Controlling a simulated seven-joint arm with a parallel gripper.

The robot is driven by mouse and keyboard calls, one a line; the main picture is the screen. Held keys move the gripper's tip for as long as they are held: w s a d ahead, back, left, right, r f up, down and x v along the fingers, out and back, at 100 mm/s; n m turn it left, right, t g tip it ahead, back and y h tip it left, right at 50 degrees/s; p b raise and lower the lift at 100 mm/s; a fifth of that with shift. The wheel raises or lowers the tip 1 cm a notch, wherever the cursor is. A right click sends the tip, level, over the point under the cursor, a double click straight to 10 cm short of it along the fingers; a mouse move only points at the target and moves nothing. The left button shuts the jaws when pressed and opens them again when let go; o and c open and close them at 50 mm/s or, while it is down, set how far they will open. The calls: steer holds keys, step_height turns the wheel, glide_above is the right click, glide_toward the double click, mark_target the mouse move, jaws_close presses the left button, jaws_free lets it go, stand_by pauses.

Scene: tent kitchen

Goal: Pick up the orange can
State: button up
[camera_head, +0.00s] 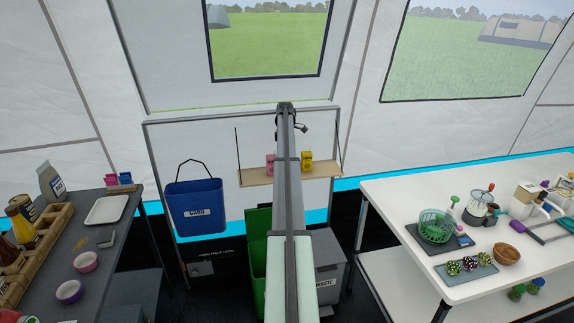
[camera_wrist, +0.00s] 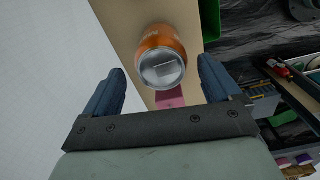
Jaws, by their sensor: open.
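The orange can (camera_wrist: 160,55) has a silvery end facing the camera in the wrist view. It is on the wooden shelf (camera_wrist: 120,15), at the upper middle of that view. My gripper (camera_wrist: 160,72) is open, with one blue finger on each side of the line to the can. The can shows between and a little beyond the fingertips, with gaps on both sides; I cannot tell the exact depth. In the head view my arm stretches toward the hanging shelf (camera_head: 255,177), and I do not see the can there.
A pink item (camera_wrist: 170,97) is close to the can on the shelf. A yellow box (camera_head: 306,161) stands farther right. A blue bin (camera_head: 195,207) hangs left of the shelf. Green and grey bins stand below. Cluttered tables flank both sides.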

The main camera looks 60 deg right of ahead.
steer(key=shift+s+d+f, duration=0.1)
steer(key=shift+s+f, duration=0.1)
steer(key=shift+f, duration=1.05)
steer(key=shift+s+d+f, duration=0.1)
steer(key=shift+s+f, duration=0.05)
steer(key=shift+f, duration=1.1)
steer(key=c, duration=1.1)
steer(key=shift+r, duration=0.1)
